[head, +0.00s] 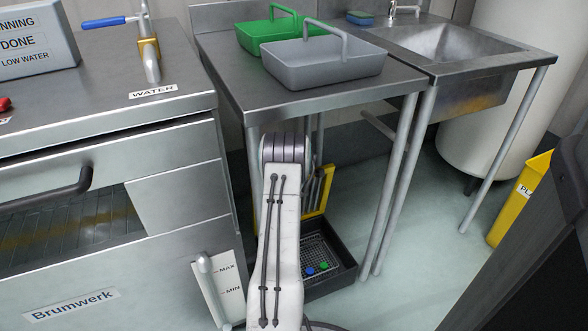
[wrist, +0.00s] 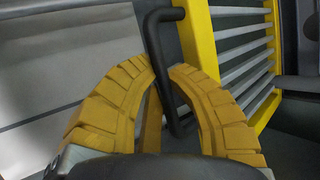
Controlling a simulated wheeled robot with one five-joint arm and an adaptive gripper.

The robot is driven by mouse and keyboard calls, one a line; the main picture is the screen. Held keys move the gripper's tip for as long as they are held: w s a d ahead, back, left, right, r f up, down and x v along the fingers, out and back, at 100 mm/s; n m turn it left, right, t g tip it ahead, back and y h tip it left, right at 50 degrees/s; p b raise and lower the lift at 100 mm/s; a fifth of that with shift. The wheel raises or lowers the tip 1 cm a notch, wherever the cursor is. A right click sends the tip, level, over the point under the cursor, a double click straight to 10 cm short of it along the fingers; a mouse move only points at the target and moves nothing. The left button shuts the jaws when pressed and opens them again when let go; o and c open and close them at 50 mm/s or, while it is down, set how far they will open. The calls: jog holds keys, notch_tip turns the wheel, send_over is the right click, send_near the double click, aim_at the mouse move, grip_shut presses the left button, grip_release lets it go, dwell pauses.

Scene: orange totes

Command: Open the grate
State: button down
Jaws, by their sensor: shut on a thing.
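The grate, a yellow frame with grey bars (wrist: 199,40), fills the upper right of the wrist view. In the head view its yellow edge (head: 328,188) shows under the steel table, partly behind my arm. A black bar handle (wrist: 165,14) is beside the frame's left side in the wrist view. My gripper (wrist: 163,76), with yellow ribbed fingers, is shut on the handle; the fingertips are on either side of its bar. In the head view my arm hides the gripper and the handle.
A black tray (head: 335,283) with a mesh floor and a blue and a green piece is on the floor below the grate. Table legs (head: 398,190) stand to the right. The steel machine (head: 180,195) is close on the left. Open floor lies further right.

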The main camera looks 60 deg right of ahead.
jog(key=shift+w+r, duration=0.15)
jog(key=c, duration=1.6)
grip_release()
jog(key=o, duration=0.5)
jog(key=shift+s+a, duration=0.15)
jog(key=shift+s, duration=0.05)
jog(key=shift+v, duration=5.9)
jog(key=shift+w+r, duration=0.1)
jog(key=shift+w, duration=0.05)
jog(key=shift+c, duration=0.5)
